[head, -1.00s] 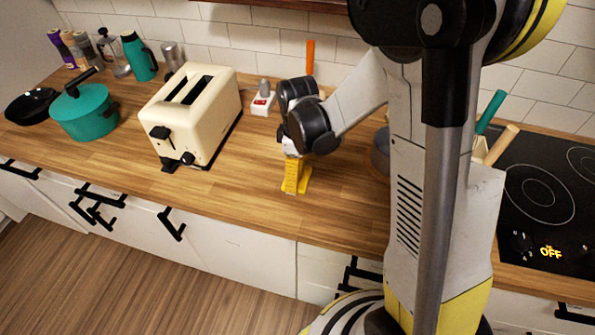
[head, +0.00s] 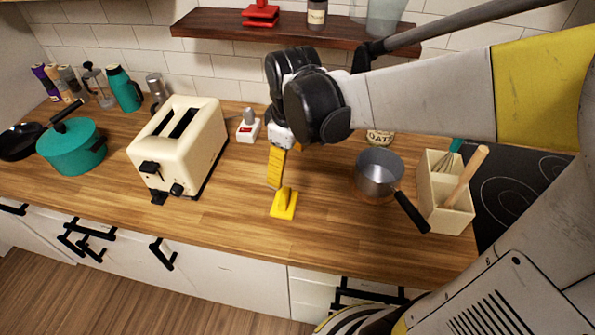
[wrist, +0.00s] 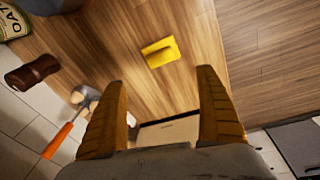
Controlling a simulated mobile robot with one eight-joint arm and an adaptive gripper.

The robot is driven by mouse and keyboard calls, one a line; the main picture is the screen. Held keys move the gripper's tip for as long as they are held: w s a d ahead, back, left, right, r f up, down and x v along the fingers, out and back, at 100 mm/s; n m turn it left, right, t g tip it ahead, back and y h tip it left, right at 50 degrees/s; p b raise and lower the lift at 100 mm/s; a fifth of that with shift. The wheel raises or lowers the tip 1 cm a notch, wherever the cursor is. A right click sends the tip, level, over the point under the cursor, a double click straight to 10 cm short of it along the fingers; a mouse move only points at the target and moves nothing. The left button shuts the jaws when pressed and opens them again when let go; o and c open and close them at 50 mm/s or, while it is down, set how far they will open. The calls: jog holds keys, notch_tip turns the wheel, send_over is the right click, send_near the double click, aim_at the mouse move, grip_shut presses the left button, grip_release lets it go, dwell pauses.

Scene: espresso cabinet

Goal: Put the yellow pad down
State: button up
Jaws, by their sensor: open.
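The yellow pad (head: 284,204) lies flat on the wooden counter, with a small raised grip on top. It also shows in the wrist view (wrist: 160,52), lying on bare wood beyond the fingertips. My gripper (head: 275,184) is above and just behind the pad in the head view, pointing down. In the wrist view my gripper's two yellow fingers (wrist: 161,82) are spread wide with nothing between them. The pad and the fingers are apart.
A cream toaster (head: 180,146) stands left of the pad. A grey saucepan (head: 378,176) and a utensil box (head: 443,196) stand to the right. A red-and-white item (head: 248,127) is behind. A wall shelf (head: 230,26) hangs above. The counter around the pad is clear.

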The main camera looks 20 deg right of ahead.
jog(key=s+r+m+t, duration=0.5)
jog(key=s+m, duration=0.3)
jog(key=s, duration=0.2)
jog(key=shift+r, duration=0.25)
jog(key=shift+w, duration=0.1)
